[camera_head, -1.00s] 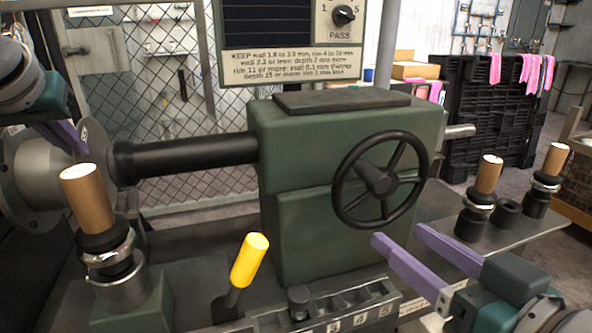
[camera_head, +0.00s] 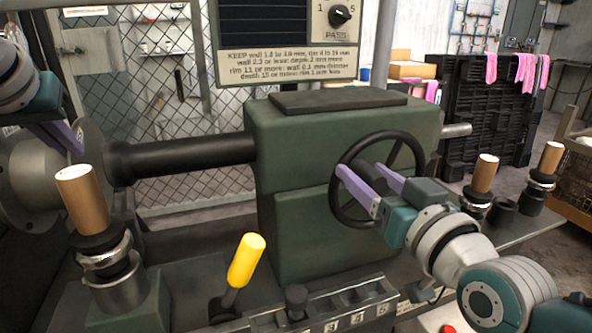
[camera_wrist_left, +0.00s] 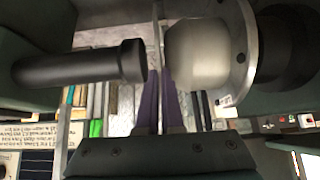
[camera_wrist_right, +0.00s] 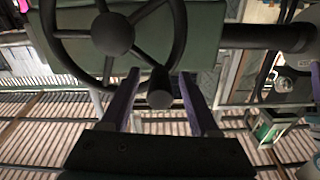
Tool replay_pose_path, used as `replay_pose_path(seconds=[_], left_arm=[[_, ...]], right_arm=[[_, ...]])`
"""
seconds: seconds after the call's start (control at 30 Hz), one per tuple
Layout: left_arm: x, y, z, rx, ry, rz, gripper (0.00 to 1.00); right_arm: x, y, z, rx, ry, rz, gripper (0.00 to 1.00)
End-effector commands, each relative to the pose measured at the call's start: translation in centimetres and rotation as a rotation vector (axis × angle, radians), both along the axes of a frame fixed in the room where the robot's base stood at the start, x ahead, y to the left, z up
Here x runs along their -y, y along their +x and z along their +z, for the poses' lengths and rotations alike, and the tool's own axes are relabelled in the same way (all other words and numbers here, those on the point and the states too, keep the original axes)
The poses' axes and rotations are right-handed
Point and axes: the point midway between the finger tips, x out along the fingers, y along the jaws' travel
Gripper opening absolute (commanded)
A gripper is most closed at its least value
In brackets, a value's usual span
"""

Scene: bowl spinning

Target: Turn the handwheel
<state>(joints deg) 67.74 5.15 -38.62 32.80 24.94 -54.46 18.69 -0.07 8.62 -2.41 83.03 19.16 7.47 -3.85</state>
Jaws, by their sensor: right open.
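The black spoked handwheel (camera_head: 337,198) is on the front of the green housing. My right gripper (camera_head: 360,172) is in front of it, fingers apart. In the right wrist view, the wheel's hub (camera_wrist_right: 112,34) is at the upper left, and its dark handle knob (camera_wrist_right: 160,92) shows between the open fingers (camera_wrist_right: 158,100), with no clear contact. My left gripper (camera_head: 68,138) is at the far left by a thin metal disc (camera_head: 93,140). In the left wrist view, its fingers (camera_wrist_left: 160,108) close on both sides of the disc's edge (camera_wrist_left: 157,45), beside a pale rounded block (camera_wrist_left: 196,55).
A black shaft (camera_head: 185,155) runs left from the green housing (camera_head: 290,225). A yellow-handled lever (camera_head: 246,260) stands in front. A tan-topped post (camera_head: 85,200) stands front left, and two more (camera_head: 484,172) (camera_head: 552,158) stand right of the wheel. A sign panel (camera_head: 288,64) hangs above.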

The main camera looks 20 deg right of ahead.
Motion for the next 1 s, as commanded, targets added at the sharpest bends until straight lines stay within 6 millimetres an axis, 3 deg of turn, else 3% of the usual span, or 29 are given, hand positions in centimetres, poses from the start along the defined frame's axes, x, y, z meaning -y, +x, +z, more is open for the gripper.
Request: replay_pose_path(seconds=[0.33, 0.9, 1.0], left_arm=[[0.02, 0.02, 0.05, 0.001, 0.0, 0.0, 0.0], [0.01, 0.02, 0.05, 0.001, 0.0, 0.0, 0.0], [0.01, 0.02, 0.05, 0.001, 0.0, 0.0, 0.0]], right_arm=[[-0.01, 0.45, 0.01, 0.0, 0.0, 0.0, 0.62], [-0.01, 0.42, 0.01, 0.0, 0.0, 0.0, 0.0], [-0.01, 0.42, 0.01, 0.0, 0.0, 0.0, 0.0]])
